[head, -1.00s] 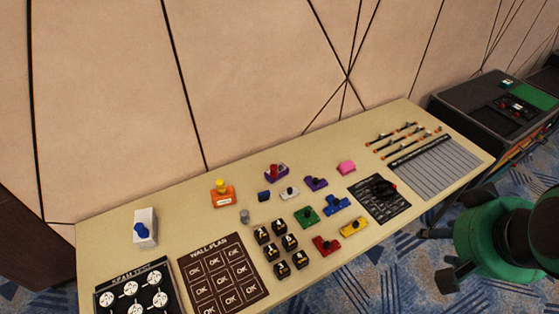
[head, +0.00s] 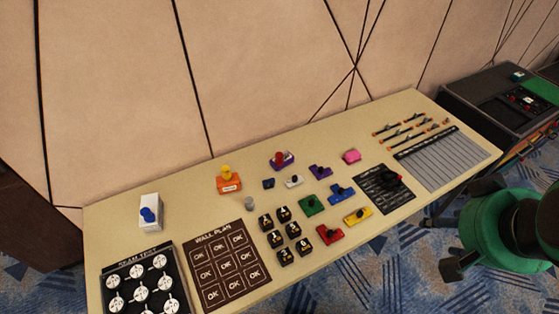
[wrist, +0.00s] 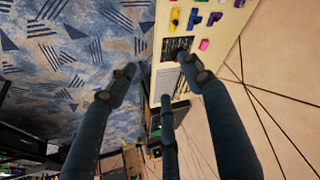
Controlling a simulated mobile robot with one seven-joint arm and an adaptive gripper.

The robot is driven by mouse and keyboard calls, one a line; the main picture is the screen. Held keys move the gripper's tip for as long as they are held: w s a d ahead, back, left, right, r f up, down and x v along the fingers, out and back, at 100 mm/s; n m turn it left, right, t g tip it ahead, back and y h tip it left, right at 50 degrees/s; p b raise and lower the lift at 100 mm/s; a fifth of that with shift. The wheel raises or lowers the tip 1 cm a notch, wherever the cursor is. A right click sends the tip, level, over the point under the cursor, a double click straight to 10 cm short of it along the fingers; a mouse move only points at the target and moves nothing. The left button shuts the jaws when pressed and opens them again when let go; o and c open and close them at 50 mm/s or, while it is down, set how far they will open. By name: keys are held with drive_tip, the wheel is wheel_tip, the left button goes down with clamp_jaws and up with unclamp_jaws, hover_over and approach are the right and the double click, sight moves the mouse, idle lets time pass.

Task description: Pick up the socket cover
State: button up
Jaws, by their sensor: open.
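No part is clearly labelled as the socket cover, so I cannot tell which one it is. A dark knobbed piece with a red tip (head: 393,178) sits on a black printed mat (head: 372,203) on the right half of the table. Red (head: 330,235), yellow (head: 357,216), blue (head: 341,194), green (head: 311,205) and pink (head: 352,156) parts lie left of and around it. My gripper (head: 452,228) is off the table's front right edge, apart from these parts. In the wrist view my gripper (wrist: 153,70) has its fingers spread, with nothing between them.
The beige table (head: 190,190) runs along a panelled wall. A lined grey panel (head: 445,160) and several thin rods (head: 405,137) lie at its right end. Numbered black blocks (head: 275,239), a brown wall plan board (head: 226,265) and a beam test board (head: 145,285) lie left. A dark cabinet (head: 470,95) stands beyond.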

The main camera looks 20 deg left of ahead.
drive_tip(key=w+a+r+g+p, duration=0.15)
drive_tip(key=w+a, duration=0.25)
drive_tip(key=w, duration=0.5)
drive_tip(key=w+a+r, duration=0.2)
drive_tip(key=w+a, duration=0.2)
drive_tip(key=w, duration=0.6)
drive_tip(key=n+g+p, duration=0.2)
drive_tip(key=g+p, duration=0.1)
hover_over(279, 155)
drive_tip(key=s, duration=0.1)
wheel_tip(279, 155, down, 37)
drive_tip(key=shift+s+d+r, duration=0.1)
drive_tip(key=shift+s+r, duration=0.05)
drive_tip(key=shift+w+f, duration=0.15)
drive_tip(key=shift+f, duration=1.25)
drive_tip(key=shift+w+f, duration=0.2)
drive_tip(key=shift+f, duration=1.25)
drive_tip(key=shift+w+f, duration=0.15)
drive_tip(key=shift+f, duration=1.25)
